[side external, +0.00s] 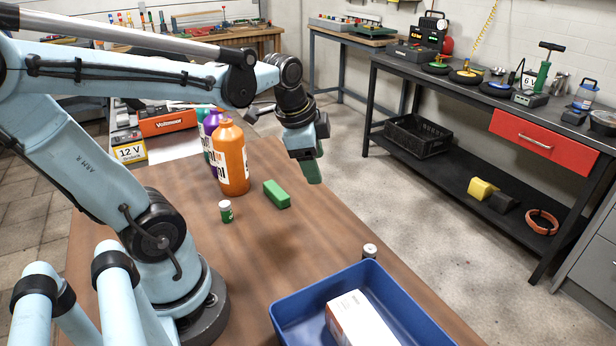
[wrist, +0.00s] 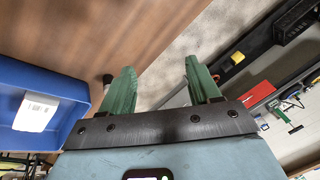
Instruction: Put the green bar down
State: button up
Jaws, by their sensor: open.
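The green bar (side external: 277,194) lies flat on the brown wooden table (side external: 190,240), right of the orange bottle. My gripper (side external: 313,178) is raised to the right of the bar, near the table's far right edge, and apart from it. In the wrist view my gripper (wrist: 159,64) shows two green fingers spread wide with nothing between them. The bar does not show in the wrist view.
An orange bottle (side external: 231,158), a purple bottle (side external: 211,122) and a small green-labelled bottle (side external: 226,212) stand left of the bar. A blue bin (side external: 290,305) holding a white box (side external: 357,322) sits at the front; a small capped bottle (side external: 370,251) stands behind it.

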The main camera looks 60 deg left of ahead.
jog(key=a+m+g, duration=0.2)
jog(key=a+m, duration=0.3)
jog(key=a, duration=0.2)
jog(key=m+g+h, duration=0.1)
jog(key=m+g, duration=0.1)
jog(key=m, duration=0.3)
send_over(276, 189)
notch_tip(276, 189, down, 2)
notch_tip(276, 189, down, 5)
jog(key=shift+w+a+f, duration=0.1)
jog(key=shift+w+f, duration=0.05)
jog(key=shift+f, duration=3.25)
grip_shut()
